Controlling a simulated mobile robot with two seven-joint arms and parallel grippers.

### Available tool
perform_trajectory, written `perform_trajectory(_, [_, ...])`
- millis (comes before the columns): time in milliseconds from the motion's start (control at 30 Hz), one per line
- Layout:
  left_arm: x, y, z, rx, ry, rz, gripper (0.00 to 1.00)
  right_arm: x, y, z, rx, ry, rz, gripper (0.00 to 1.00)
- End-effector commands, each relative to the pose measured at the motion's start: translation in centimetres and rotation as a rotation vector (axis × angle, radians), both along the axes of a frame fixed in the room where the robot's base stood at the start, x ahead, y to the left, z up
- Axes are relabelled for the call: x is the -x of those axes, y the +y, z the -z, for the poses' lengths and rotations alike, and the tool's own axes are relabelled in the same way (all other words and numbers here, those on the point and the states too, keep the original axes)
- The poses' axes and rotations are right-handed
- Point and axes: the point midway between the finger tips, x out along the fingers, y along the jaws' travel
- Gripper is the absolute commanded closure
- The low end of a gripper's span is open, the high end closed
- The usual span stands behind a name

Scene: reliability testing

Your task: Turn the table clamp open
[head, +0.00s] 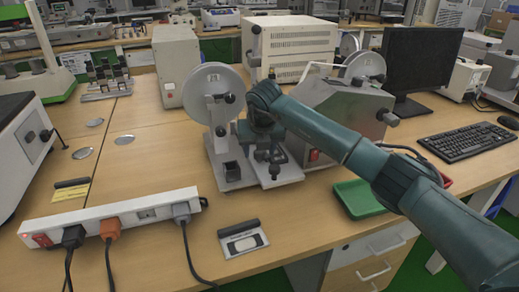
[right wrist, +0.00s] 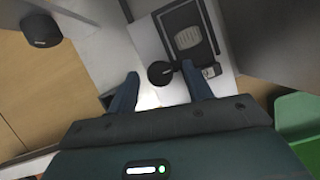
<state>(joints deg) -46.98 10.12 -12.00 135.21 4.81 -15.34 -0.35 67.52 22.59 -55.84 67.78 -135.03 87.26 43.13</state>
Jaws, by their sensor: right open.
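A grey metal test device with a round disc (head: 212,92) and black knobs stands on the wooden table; I take the table clamp to be part of it. My right arm comes in from the right, and its gripper (head: 266,150) points down over the device's base plate (head: 285,171). In the right wrist view the two blue fingers (right wrist: 160,76) are apart, with a round black knob (right wrist: 161,74) between their tips. I cannot tell whether they touch it. Another black knob (right wrist: 41,30) shows at upper left. My left gripper is not in view.
A power strip (head: 115,215) with plugged cables lies at the front left. A small black-handled plate (head: 243,239) lies in front of the device. A green tray (head: 357,199) is to the right, beneath my arm. A grey box-shaped machine (head: 340,110) stands close behind my arm.

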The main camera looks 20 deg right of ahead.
Motion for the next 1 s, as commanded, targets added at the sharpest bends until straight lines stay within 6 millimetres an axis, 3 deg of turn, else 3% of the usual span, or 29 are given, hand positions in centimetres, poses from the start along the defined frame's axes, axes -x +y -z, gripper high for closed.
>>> perform_trajectory(267, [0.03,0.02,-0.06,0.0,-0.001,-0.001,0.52,-0.05,-0.01,0.13,0.0,0.0,0.0,0.5])
perform_trajectory(800, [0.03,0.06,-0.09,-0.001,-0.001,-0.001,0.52,-0.05,-0.02,0.08,-0.001,0.0,0.0,0.94])
perform_trajectory(1000, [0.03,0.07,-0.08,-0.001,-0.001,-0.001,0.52,-0.05,-0.05,0.07,-0.001,0.0,-0.011,0.94])
